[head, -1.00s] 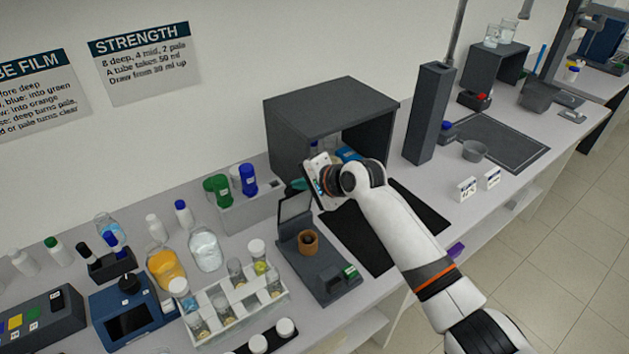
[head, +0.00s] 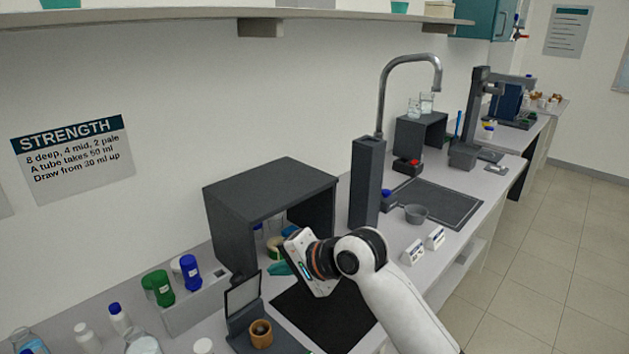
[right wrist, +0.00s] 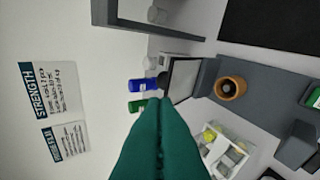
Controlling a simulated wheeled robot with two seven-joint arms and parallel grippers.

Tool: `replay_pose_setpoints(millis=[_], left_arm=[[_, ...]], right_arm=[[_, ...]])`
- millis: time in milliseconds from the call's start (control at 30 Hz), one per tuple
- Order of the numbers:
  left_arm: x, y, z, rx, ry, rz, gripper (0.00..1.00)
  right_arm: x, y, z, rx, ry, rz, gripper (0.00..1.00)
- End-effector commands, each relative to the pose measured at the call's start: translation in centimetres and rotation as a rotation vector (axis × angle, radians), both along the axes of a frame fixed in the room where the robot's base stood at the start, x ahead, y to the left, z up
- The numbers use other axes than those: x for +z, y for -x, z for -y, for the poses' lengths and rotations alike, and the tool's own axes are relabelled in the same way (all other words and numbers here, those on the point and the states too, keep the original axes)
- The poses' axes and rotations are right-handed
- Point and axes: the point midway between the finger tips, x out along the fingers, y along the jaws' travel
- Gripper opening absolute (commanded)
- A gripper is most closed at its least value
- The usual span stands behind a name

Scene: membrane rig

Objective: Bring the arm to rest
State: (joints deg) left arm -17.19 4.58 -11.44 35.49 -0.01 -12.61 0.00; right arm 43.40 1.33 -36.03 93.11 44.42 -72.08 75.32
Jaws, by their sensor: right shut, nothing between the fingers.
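My right arm comes in from the bottom right of the head view, white with dark and orange bands. Its gripper (head: 283,268) points left, in front of the dark open-fronted box and above the bench. Its teal fingers show large in the right wrist view (right wrist: 158,125), pressed together with nothing between them. My left gripper is in no view.
The dark box (head: 268,185) stands behind the gripper. A black mat (head: 325,315) lies below the arm. A device with a brown cup (head: 261,333) is at lower left, beside a rack with green (head: 158,287) and blue-capped bottles. A sink tap (head: 382,85) rises at right.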

Motion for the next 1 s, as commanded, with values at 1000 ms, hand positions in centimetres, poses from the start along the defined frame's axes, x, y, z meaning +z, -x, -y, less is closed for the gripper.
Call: replay_pose_setpoints(millis=[1000], left_arm=[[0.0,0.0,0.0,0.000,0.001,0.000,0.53]], right_arm=[[-21.9,27.4,27.8,0.347,0.920,0.148,0.00]])
